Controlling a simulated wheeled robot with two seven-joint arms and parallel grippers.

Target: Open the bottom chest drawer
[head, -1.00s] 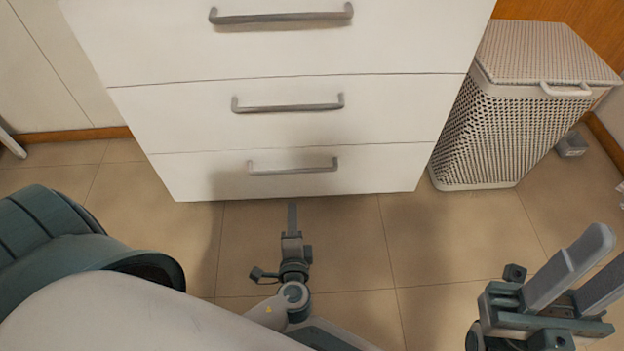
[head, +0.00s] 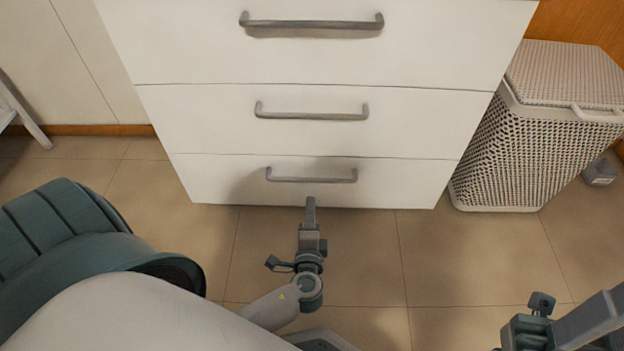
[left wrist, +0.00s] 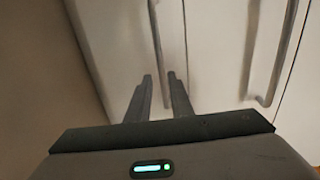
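The white chest's bottom drawer (head: 225,182) is shut, its front flush with the drawers above. Its grey bar handle (head: 311,180) runs level across it. My left gripper (head: 310,200) points at the chest just below the middle of this handle in the head view. In the left wrist view, the two left fingers (left wrist: 159,76) are apart, and the bottom handle (left wrist: 155,40) runs through the gap between them in the picture. I see no grip on it. My right gripper (head: 600,315) is at the lower right corner, mostly cut off, away from the chest.
Above are the shut middle drawer (head: 200,120) and an upper drawer (head: 190,50), each with a bar handle. A white woven hamper (head: 530,145) stands close to the chest's right. The tiled floor (head: 375,250) before the chest is clear.

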